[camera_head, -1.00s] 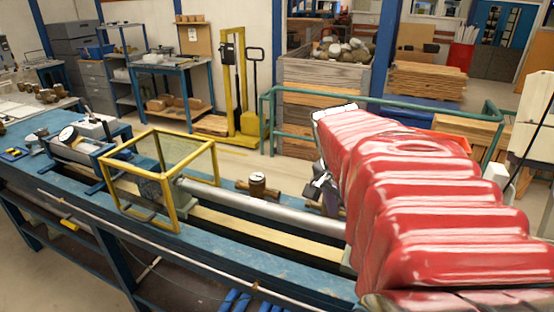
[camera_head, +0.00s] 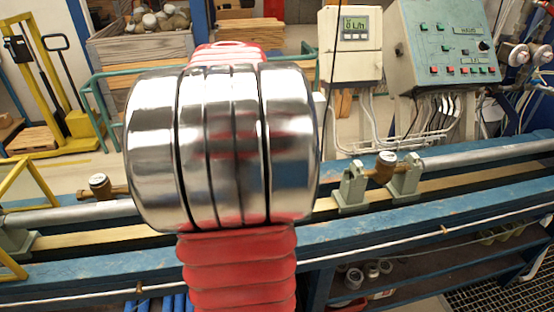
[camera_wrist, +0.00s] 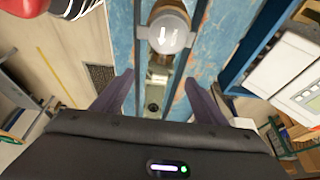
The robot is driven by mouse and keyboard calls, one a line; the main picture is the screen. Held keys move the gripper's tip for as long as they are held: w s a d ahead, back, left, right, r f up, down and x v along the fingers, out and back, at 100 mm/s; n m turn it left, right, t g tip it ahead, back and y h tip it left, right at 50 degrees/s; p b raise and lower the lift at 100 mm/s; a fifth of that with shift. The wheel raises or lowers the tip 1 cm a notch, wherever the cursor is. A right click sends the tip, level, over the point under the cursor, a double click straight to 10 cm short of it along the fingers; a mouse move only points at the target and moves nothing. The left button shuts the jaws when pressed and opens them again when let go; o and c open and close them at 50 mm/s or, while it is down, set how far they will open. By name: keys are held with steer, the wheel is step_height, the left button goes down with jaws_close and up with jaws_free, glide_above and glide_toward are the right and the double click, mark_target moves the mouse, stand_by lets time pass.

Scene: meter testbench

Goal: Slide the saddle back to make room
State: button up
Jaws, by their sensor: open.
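My gripper (camera_wrist: 160,78) is open in the wrist view, its two dark fingers apart above the bench. A pale grey saddle block (camera_wrist: 155,92) with a dark round hole lies between and below the fingers; I cannot tell whether they touch it. Beyond it is a meter (camera_wrist: 168,35) with a grey cap and a white arrow. In the head view a brass meter (camera_head: 384,168) sits between two grey-green supports, left (camera_head: 352,188) and right (camera_head: 404,180), on the bench rails. My gripper is hidden in the head view behind my own arm.
The blue bench (camera_head: 450,215) runs across the head view. Another brass meter (camera_head: 100,186) and a yellow frame (camera_head: 28,180) are at left. A display box (camera_head: 352,42) and a control panel (camera_head: 447,45) stand behind the bench. A steel pipe (camera_head: 480,154) extends right.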

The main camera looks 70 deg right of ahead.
steer(key=shift+f, duration=0.15)
steer(key=x, duration=1.3)
steer(key=shift+d+f, duration=0.1)
steer(key=shift+f, duration=0.15)
steer(key=shift+c, duration=0.2)
jaws_close()
stand_by(0.4)
